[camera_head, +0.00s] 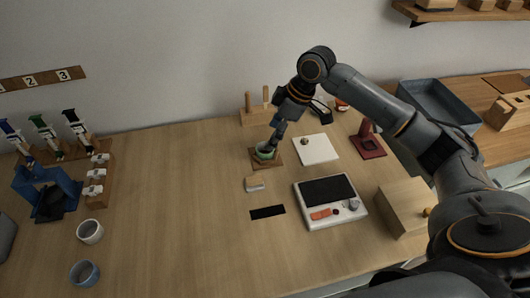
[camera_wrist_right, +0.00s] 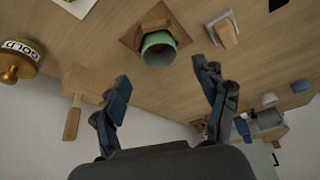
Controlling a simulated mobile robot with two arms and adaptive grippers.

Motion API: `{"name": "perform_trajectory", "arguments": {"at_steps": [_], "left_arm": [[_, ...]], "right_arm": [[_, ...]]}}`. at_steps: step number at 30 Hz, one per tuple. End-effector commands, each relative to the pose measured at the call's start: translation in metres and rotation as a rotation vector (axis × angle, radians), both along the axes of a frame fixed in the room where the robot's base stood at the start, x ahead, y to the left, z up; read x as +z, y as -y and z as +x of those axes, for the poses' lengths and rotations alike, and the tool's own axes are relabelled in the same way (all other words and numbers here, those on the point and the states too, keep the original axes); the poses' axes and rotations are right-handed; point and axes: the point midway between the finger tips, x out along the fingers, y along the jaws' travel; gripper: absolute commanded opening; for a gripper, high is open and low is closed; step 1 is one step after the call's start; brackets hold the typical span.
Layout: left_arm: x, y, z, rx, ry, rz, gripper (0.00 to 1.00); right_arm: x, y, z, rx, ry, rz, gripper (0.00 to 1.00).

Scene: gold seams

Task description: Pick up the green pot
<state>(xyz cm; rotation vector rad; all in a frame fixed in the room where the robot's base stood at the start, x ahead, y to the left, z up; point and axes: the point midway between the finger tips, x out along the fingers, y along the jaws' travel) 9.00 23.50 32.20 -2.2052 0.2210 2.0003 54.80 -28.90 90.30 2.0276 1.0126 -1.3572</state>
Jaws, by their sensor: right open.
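The green pot (camera_head: 265,151) is a small open-topped round cup on a brown wooden stand (camera_head: 277,160) at the middle of the table. In the right wrist view the green pot (camera_wrist_right: 158,50) shows between and beyond my fingertips, with the wooden stand (camera_wrist_right: 133,38) around it. My right gripper (camera_head: 276,138) is just above and beside the pot in the head view. In the right wrist view the right gripper (camera_wrist_right: 164,80) is open, with nothing between its fingers. The left gripper is not in view.
A wooden rack with pegs (camera_head: 257,115) stands close behind the pot. A white board (camera_head: 315,149) lies to its right, a small block (camera_head: 254,184) in front. A grey-white device (camera_head: 331,201) is at front right. Two cups (camera_head: 89,231) (camera_head: 85,273) stand at left. The table's middle left is clear.

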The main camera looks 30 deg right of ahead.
Motion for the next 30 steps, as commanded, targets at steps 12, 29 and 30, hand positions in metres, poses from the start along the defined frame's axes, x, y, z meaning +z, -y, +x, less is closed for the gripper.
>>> {"name": "perform_trajectory", "arguments": {"at_steps": [12,29,30], "left_arm": [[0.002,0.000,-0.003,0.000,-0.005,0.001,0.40],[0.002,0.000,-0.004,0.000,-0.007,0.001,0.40],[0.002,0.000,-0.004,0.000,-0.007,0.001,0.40]], "right_arm": [[-0.046,-0.013,0.009,0.000,0.000,0.000,0.73],[-0.051,-0.014,0.010,-0.001,0.001,-0.001,0.30],[-0.051,-0.014,0.010,-0.001,0.001,-0.001,0.30]]}}
